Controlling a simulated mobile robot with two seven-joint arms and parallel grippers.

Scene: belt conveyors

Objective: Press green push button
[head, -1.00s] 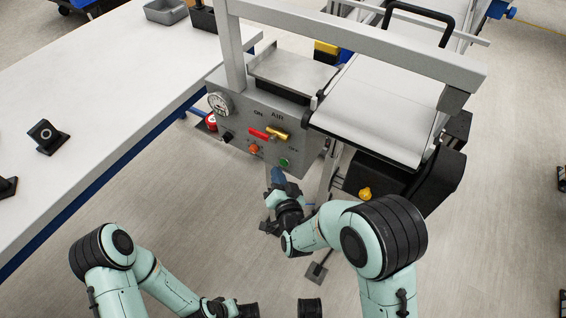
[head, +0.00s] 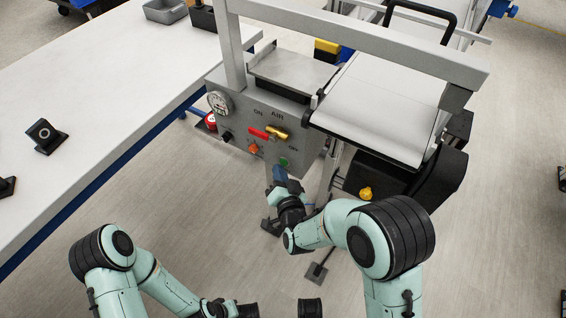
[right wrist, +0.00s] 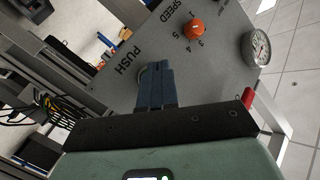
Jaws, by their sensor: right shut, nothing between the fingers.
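The green push button (head: 284,162) is at the lower right of the grey control panel (head: 240,118), just above my right fingertips in the head view. My right gripper (head: 279,171) has its blue fingers together and empty, close to the panel below the button. In the right wrist view, the shut fingers (right wrist: 156,75) point at the panel beside the word PUSH. They hide most of the button there, and a bit of a metal ring shows at their left edge. I cannot tell whether they touch it.
The panel also carries an orange speed knob (head: 254,148), a red-handled air valve (head: 259,134), a gauge (head: 219,102) and a red button (head: 211,122). A conveyor (head: 380,105) stands at right, with an orange-yellow knob (head: 365,193) below. A white table (head: 90,100) is at left.

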